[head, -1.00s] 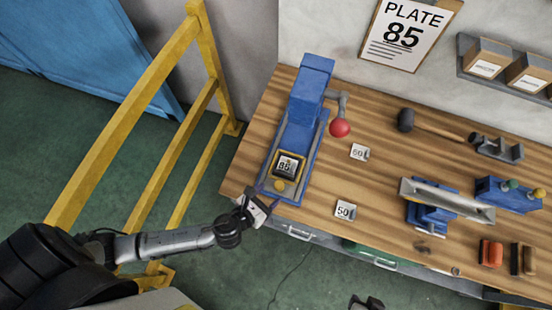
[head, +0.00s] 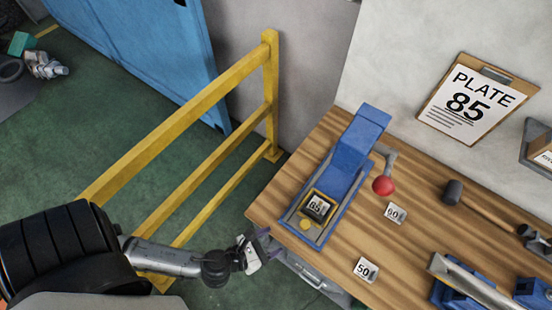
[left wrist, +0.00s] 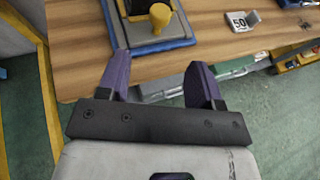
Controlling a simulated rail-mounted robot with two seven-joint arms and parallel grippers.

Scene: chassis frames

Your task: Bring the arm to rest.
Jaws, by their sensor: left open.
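My left gripper (head: 266,243) is at the near left corner of the wooden bench, beside the blue press. In the left wrist view its two purple fingers (left wrist: 160,78) are apart with nothing between them. The blue press (head: 349,160) stands on the bench with a red-knobbed lever (head: 383,186) at its side. A plate marked 85 (head: 318,206) lies in the press's yellow-edged seat, with a yellow knob (head: 306,224) in front of it; the knob also shows in the left wrist view (left wrist: 160,17). My right gripper is not in view.
Plates marked 60 (head: 395,213) and 50 (head: 366,269) lie on the wooden bench (head: 430,245). A yellow rail (head: 185,125) stands left of the bench. A mallet (head: 453,192) lies further right. A clipboard reading PLATE 85 (head: 478,103) hangs on the wall.

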